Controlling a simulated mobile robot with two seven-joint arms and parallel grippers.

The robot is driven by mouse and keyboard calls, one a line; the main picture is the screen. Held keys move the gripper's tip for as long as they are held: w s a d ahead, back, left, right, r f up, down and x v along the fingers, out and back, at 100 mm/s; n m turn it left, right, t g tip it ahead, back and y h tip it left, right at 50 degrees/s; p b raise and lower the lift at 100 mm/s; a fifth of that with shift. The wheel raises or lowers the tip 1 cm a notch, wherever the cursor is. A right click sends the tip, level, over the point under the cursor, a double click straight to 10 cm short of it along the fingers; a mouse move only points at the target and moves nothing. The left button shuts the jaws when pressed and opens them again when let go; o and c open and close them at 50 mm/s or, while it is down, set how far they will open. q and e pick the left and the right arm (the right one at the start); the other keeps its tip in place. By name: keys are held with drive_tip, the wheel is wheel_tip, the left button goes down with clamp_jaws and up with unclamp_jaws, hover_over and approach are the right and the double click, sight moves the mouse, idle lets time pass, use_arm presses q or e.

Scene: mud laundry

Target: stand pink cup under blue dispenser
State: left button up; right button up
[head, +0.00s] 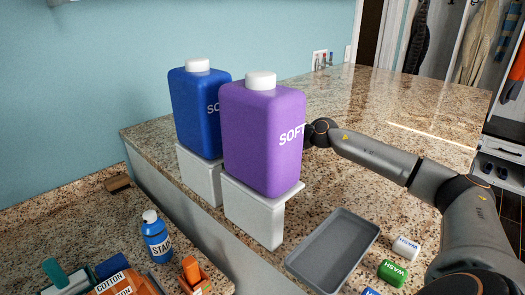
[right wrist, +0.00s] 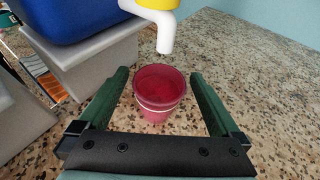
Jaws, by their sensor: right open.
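The blue dispenser (head: 195,110) stands on a white stand at the back left in the head view. Its blue body (right wrist: 80,18) and white spout (right wrist: 162,30) with a yellow collar show in the right wrist view. The pink cup (right wrist: 160,95) stands upright on the granite counter there, with the spout tip just above its far rim in the picture; I cannot tell if it is exactly over the opening. My right gripper (right wrist: 159,74) is open, with one green finger on each side of the cup. In the head view the purple dispenser hides the cup and this gripper. My left gripper is not in view.
The purple dispenser (head: 260,140) stands on its white stand (head: 252,213) in front of the blue one, beside my right arm. A grey tray (head: 333,250) and small wash containers (head: 392,273) lie front right. A blue starch bottle (head: 156,240) stands lower left.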

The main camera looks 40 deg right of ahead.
drive_tip(key=b+v, duration=0.2)
drive_tip(key=v, duration=0.1)
drive_tip(key=b+v, duration=0.3)
drive_tip(key=v, duration=0.1)
drive_tip(key=shift+d+f, duration=0.1)
drive_tip(key=shift+f, duration=0.15)
drive_tip(key=shift+s+d+r+b, duration=0.35)
drive_tip(key=shift+s+b, duration=0.15)
drive_tip(key=shift+b, duration=0.15)
drive_tip(key=shift+s+d+r, duration=0.15)
drive_tip(key=shift+s+r, duration=0.1)
